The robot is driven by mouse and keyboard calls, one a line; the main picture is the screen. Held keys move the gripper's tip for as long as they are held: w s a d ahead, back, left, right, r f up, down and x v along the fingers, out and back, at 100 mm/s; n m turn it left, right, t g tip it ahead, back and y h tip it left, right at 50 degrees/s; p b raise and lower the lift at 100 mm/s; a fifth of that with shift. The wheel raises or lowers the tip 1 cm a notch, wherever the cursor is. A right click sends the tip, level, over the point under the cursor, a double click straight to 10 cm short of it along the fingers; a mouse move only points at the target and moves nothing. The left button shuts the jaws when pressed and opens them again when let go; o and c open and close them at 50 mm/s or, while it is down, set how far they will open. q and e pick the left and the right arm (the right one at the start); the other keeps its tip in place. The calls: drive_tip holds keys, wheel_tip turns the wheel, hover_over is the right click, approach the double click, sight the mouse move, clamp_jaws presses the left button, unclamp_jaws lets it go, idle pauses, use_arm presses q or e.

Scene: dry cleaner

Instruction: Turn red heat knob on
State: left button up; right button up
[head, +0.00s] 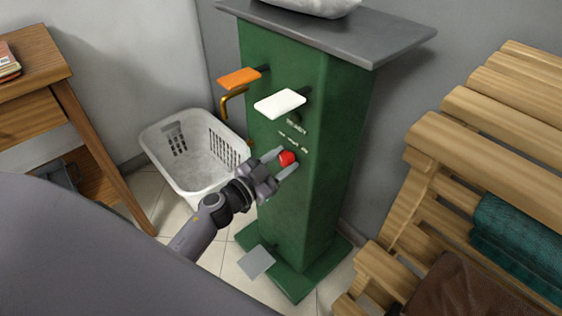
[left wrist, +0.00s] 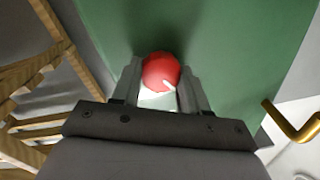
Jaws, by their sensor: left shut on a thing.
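The red heat knob (head: 287,158) is on the front of the green press stand (head: 345,110), below small white lettering. My left gripper (head: 284,160) is at the knob, with one finger on each side of it. In the left wrist view the round red knob (left wrist: 161,72) sits between the two grey fingers (left wrist: 161,85), and a white pointer mark shows on it. The gripper is shut on the knob. My right gripper is not in view.
An orange paddle (head: 240,77) and a white paddle (head: 280,103) stick out above the knob. A brass hook (head: 232,100) and a white laundry basket (head: 190,165) are to the left. A grey pedal (head: 256,262) is low down. A wooden slatted rack (head: 450,150) stands right.

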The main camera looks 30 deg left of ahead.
use_arm(q)
drive_tip(key=m, duration=0.3)
drive_tip(key=shift+f+m+b, duration=0.15)
drive_tip(key=shift+m+b, duration=0.15)
drive_tip(key=shift+m, duration=0.1)
drive_tip(key=m+b, duration=0.1)
drive_tip(key=m, duration=0.3)
drive_tip(key=shift+m, duration=0.4)
drive_tip(key=m+b, duration=0.1)
drive_tip(key=m, duration=0.2)
drive_tip(key=shift+f+m+h, duration=0.1)
drive_tip(key=shift+m+h, duration=0.2)
drive_tip(key=shift+h, duration=0.1)
drive_tip(key=shift+m+b, duration=0.4)
drive_tip(key=shift+m, duration=0.4)
drive_tip(key=shift+m+b, duration=0.3)
drive_tip(key=shift+m, duration=0.8)
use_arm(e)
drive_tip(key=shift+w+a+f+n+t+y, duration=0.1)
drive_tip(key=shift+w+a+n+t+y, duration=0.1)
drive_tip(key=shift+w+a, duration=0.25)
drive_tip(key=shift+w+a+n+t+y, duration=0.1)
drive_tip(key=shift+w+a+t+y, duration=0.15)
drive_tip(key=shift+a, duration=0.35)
use_arm(q)
drive_tip(key=o, duration=1.1)
drive_tip(key=shift+c, duration=0.2)
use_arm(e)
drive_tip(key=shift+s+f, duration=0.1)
